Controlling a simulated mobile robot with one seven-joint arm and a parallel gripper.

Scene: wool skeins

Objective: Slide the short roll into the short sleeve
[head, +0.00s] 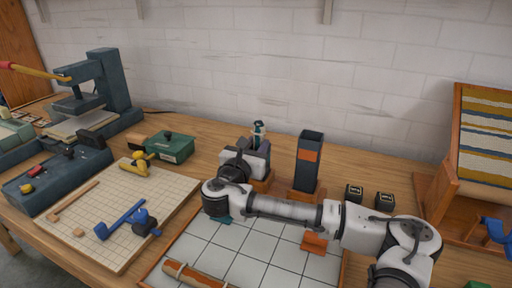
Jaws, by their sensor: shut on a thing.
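My gripper (257,148) is near the back of the bench and is shut on a small upright dark teal roll with pale bands, the short roll (258,132). The roll's upper end sticks up above the fingers; its lower end is hidden behind the gripper. An orange-brown wooden base (263,185) shows just under the gripper. The short sleeve is probably on it, but the gripper hides it, so I cannot tell whether the roll is inside. A taller dark square sleeve (311,151) with an orange label stands upright to the right on its own wooden base.
A gridded pale tray (245,268) lies in front, with an orange roll (196,278) and an orange piece (314,243). Two small dark blocks (355,193) stand right of the tall sleeve. A green box (170,148), a cutting board (92,233) and a press (108,90) are left.

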